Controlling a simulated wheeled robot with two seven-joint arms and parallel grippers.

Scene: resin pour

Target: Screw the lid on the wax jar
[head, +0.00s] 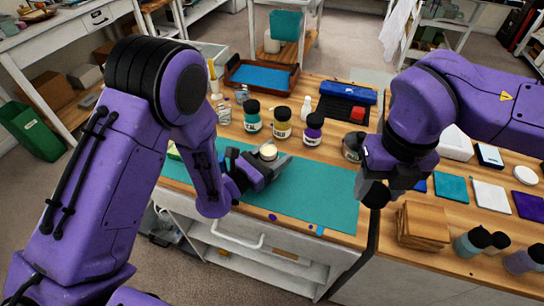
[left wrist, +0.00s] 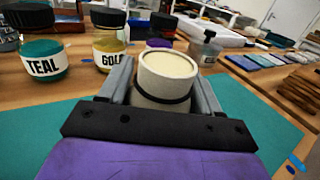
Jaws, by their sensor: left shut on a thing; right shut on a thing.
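The wax jar (head: 268,153) is a small pale cylinder standing upright without a lid at the teal mat, its cream top exposed. My left gripper (head: 262,168) is shut on it; the left wrist view shows the wax jar (left wrist: 166,80) between the two grey fingers. My right gripper (head: 372,182) is in the air near the right end of the mat, well to the right of the jar. It is shut on a dark round piece, the lid (head: 376,195), partly hidden by the dark fingers.
Teal, gold and purple jars (head: 282,123) with black caps stand behind the wax jar. A grey cup (head: 352,147) stands near my right arm. Wooden boards (head: 424,225) and small bottles (head: 472,241) are at the right. The mat's (head: 325,196) right part is mostly clear.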

